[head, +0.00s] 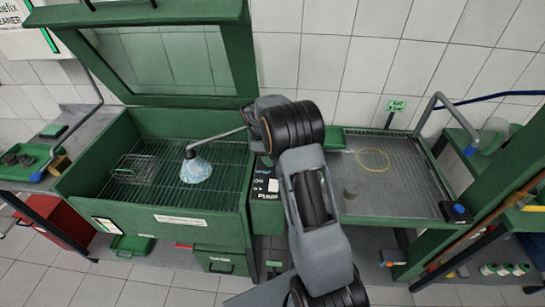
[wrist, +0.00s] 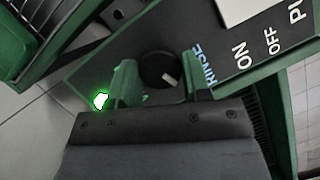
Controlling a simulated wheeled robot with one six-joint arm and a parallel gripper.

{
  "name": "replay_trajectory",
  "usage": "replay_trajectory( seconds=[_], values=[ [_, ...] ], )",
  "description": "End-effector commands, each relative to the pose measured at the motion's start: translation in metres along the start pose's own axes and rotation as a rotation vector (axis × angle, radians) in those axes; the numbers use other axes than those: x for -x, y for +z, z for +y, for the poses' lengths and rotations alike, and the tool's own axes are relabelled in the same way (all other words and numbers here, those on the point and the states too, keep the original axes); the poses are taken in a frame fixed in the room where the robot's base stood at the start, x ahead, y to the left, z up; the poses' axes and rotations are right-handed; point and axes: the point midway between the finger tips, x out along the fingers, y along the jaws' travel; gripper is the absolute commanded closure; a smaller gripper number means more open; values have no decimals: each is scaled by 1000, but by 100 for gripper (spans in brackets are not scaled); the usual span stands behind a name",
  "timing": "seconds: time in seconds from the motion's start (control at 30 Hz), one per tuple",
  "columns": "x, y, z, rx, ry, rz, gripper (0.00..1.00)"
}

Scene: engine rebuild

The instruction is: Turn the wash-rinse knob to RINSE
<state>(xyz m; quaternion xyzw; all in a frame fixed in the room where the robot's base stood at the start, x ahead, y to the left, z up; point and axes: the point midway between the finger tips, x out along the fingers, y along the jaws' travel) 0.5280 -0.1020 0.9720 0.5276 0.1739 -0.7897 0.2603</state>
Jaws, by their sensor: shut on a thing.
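The wash-rinse knob (wrist: 157,68) is a round black knob with a short white pointer mark, seen in the wrist view on a dark panel. The RINSE label (wrist: 203,66) is beside it on the right, and the pointer slants toward the lower right. My gripper (wrist: 161,82) has its two green fingers on either side of the knob and is shut on it. In the head view my arm covers the knob and the gripper; part of the dark control panel (head: 266,188) shows left of my arm.
A glowing green light (wrist: 101,101) is left of the fingers. ON and OFF lettering (wrist: 241,55) is to the right. The green wash basin (head: 180,222), its lid raised, stands left of my arm. A draining table (head: 400,203) with a yellow ring (head: 372,160) is on the right.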

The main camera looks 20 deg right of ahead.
Motion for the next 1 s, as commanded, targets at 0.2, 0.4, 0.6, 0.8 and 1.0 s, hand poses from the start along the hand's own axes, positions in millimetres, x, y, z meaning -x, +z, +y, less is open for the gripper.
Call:
replay_trajectory(
  seconds=[0.2,0.4,0.6,0.8,1.0],
  values=[
    [0,0,0,2,-1,-1,54],
    [0,0,0,0,-1,-1,35],
    [0,0,0,-1,-1,0,31],
    [8,0,0,-2,1,2,31],
    [42,-1,1,-2,3,4,31]
  ],
)
